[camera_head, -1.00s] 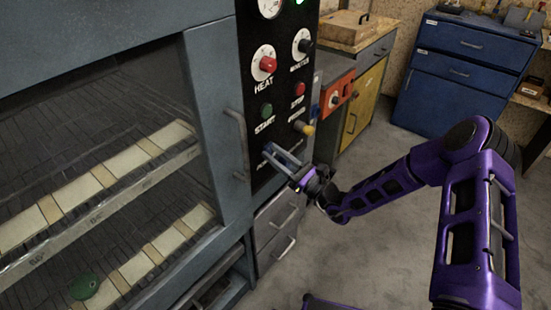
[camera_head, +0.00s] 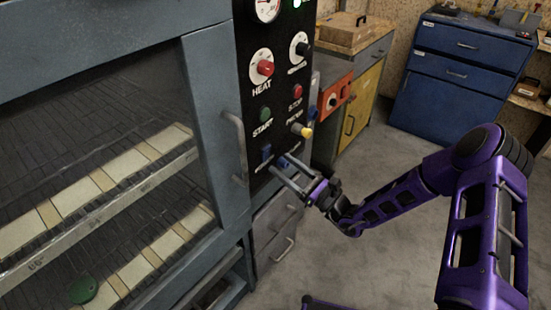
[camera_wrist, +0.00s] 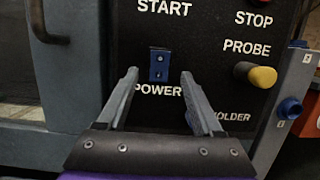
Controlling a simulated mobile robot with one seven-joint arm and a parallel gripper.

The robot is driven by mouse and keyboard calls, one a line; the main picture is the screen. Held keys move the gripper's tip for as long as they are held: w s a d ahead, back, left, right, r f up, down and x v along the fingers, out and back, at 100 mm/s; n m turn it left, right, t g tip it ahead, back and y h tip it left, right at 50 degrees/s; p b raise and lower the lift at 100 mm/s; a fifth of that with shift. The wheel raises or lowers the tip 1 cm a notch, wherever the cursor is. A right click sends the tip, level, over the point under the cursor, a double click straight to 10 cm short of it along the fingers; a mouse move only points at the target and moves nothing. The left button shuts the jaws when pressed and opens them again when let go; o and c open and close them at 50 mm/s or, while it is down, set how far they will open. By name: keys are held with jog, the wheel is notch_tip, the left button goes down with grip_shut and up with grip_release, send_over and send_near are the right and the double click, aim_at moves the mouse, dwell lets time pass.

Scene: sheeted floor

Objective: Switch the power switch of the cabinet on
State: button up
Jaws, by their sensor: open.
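The cabinet's black control panel (camera_head: 262,95) carries a blue power switch (camera_head: 266,152), low on its left side. In the wrist view the power switch (camera_wrist: 159,64) is a small upright blue rocker above the word POWER. Which way the rocker is pressed is too small to tell surely. My gripper (camera_head: 277,166) is open and empty in front of the panel, just below and right of the switch. In the wrist view the fingertips of my gripper (camera_wrist: 160,76) stand apart on either side below the switch. I cannot tell whether they touch the panel.
The green START button (camera_head: 265,115), red STOP button (camera_head: 297,91) and yellow PROBE knob (camera_head: 302,130) sit above. The oven door handle (camera_head: 236,145) stands out left of the panel. Grey drawers (camera_head: 278,232) lie below. The floor (camera_head: 370,240) at right is clear.

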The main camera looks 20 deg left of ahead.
jog(key=v, duration=1.3)
jog(key=shift+s, duration=0.15)
